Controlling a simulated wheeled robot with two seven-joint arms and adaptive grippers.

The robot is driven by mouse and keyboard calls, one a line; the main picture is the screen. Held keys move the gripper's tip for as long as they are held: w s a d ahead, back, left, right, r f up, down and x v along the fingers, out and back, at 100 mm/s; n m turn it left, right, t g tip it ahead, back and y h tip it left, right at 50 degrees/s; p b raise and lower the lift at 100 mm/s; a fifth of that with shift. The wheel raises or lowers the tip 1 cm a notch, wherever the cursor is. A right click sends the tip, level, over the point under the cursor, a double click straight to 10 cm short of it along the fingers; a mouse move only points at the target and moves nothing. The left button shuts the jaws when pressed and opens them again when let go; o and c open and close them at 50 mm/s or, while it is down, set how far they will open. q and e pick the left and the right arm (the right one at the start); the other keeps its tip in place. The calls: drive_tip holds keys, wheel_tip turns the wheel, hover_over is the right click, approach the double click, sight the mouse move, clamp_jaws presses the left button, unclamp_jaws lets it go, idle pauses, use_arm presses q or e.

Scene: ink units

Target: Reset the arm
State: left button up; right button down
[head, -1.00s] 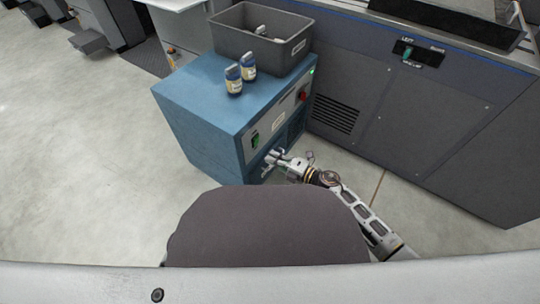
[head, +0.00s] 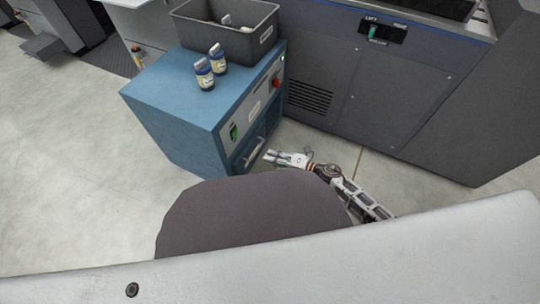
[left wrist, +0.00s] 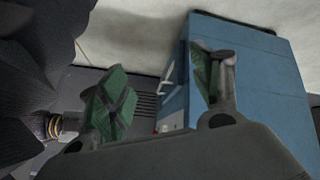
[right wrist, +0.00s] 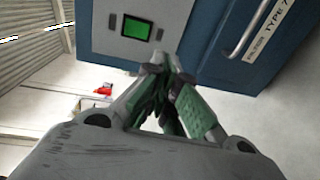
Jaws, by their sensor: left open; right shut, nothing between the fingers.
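My right gripper (head: 270,155) is just in front of the blue cabinet (head: 170,105), near its lower front. In the right wrist view its fingers (right wrist: 165,62) are together and hold nothing. The cabinet's green screen (right wrist: 135,28) and a metal handle (right wrist: 240,38) show beyond the fingertips, apart from them. My left gripper is out of the head view. In the left wrist view its fingers (left wrist: 165,80) are spread and empty, with the blue cabinet (left wrist: 265,80) behind them.
A large dark grey machine (head: 375,90) stands on the right, close to the right arm. Open floor (head: 75,170) lies to the left.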

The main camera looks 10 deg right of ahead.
use_arm(q)
drive_tip(key=shift+s+a+f, duration=0.1)
drive_tip(key=shift+s+f, duration=0.1)
drive_tip(key=shift+s, duration=0.1)
